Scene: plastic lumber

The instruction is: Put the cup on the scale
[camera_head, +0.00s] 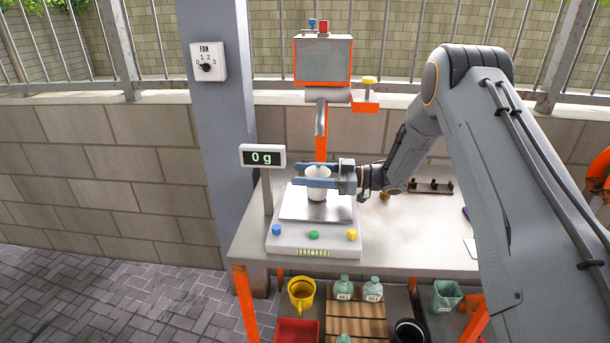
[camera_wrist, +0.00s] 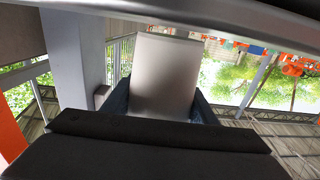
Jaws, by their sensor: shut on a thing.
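The scale's display (camera_head: 262,157) reads 0 g. In the wrist view the pale cup (camera_wrist: 165,75) fills the middle, with a finger of my gripper (camera_wrist: 165,105) on each side of it. The cup's interior is hidden.
The scale stands at the left of a grey table (camera_head: 410,245). A dark rack (camera_head: 430,186) stands at the right. An orange-framed machine (camera_head: 322,62) rises behind the scale. A yellow mug (camera_head: 301,293) and green bottles (camera_head: 373,290) sit on the shelf below. A pillar (camera_head: 218,130) stands at left.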

